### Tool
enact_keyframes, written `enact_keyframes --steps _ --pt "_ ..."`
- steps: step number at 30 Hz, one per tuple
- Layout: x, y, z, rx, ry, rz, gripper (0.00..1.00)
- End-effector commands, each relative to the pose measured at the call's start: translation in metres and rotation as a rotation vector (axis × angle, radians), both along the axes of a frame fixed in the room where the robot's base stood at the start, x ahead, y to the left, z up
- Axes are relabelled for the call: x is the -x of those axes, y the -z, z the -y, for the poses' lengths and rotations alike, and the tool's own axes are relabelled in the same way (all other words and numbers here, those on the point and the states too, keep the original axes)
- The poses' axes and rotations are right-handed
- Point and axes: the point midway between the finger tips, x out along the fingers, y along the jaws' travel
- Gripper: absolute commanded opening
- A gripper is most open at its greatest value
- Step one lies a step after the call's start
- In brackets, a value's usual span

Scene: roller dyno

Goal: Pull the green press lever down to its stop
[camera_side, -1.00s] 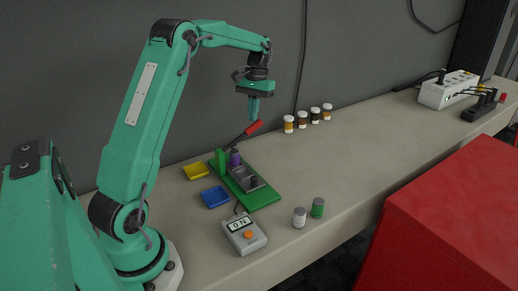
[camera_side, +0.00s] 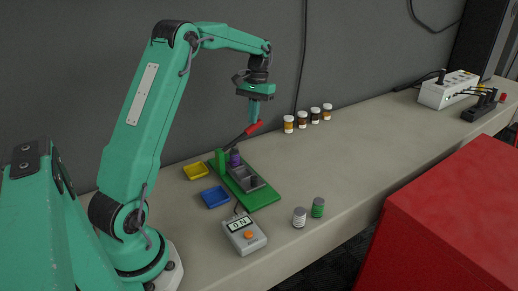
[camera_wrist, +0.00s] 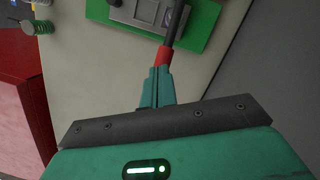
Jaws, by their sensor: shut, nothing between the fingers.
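The press stands on a green base plate (camera_side: 264,197) on the bench, with a green upright post (camera_side: 220,160) at its back. Its lever is a dark rod with a red grip (camera_side: 254,128), slanting up to the right from the press. My gripper (camera_side: 255,121) is shut and empty, pointing down with its fingertips at or just above the red grip. In the wrist view the shut fingers (camera_wrist: 158,88) overlap the end of the red grip (camera_wrist: 163,56). I cannot tell whether they touch it.
A yellow tray (camera_side: 196,171) and a blue tray (camera_side: 215,197) lie left of the press. Several jars (camera_side: 302,120) stand behind.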

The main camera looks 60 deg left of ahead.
Motion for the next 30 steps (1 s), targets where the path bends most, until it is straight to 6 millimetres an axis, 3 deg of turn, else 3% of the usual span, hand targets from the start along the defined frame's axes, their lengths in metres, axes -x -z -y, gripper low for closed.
enact_keyframes --steps 30 --pt "-0.002 0.022 0.0 0.0 0.0 -0.002 0.0"
